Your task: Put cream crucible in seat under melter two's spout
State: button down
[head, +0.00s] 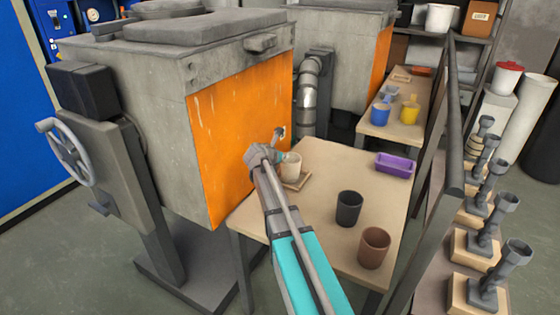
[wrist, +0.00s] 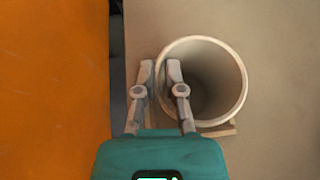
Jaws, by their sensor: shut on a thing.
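The cream crucible (head: 292,166) stands upright at the left edge of the near table, at a square wooden seat (head: 299,184), just below and right of the spout (head: 279,133) on the near melter's orange face (head: 240,125). My gripper (head: 277,157) is shut on the crucible's left wall. In the wrist view the gripper (wrist: 160,70) has one finger inside the crucible (wrist: 232,85) and one outside. A corner of the seat (wrist: 222,131) shows below the crucible; I cannot tell whether the base rests fully in it.
A black cup (head: 349,208), a brown cup (head: 374,247) and a purple tray (head: 395,164) stand on the table (head: 325,240). A second melter (head: 345,60) and a table with blue (head: 380,114) and yellow cups (head: 410,111) lie behind. A dark rail (head: 452,120) runs along the right.

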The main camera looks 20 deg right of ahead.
jog(key=c, duration=0.7)
grip_release()
jog(key=shift+c, duration=0.2)
jog(key=shift+s+a+r, duration=0.1)
jog(key=p+v, duration=0.6)
jog(key=v, duration=0.5)
jog(key=shift+s+a, duration=0.2)
jog(key=shift+a, duration=0.05)
jog(key=shift+r, duration=0.1)
